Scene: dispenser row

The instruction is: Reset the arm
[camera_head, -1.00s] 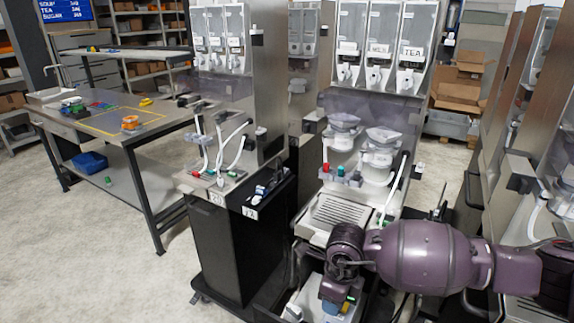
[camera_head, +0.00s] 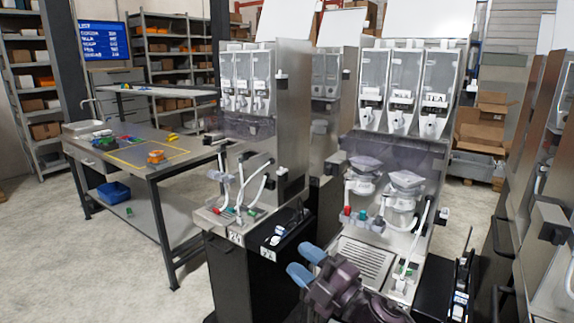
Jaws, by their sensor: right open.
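My right gripper (camera_head: 307,263) is at the bottom centre of the head view, its two blue fingertips apart with nothing between them. It points up and to the left, in front of the gap between two dispenser stations. Its purple wrist comes in from the bottom edge, and the rest of the arm is out of view. My left gripper is not in view.
The near dispenser station (camera_head: 366,258) stands just right of my gripper, with clear hoppers and a TEA label. Another station (camera_head: 291,130) is to its left. A steel workbench (camera_head: 136,172) with a blue bin (camera_head: 113,192) underneath stands farther left. Floor at lower left is clear.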

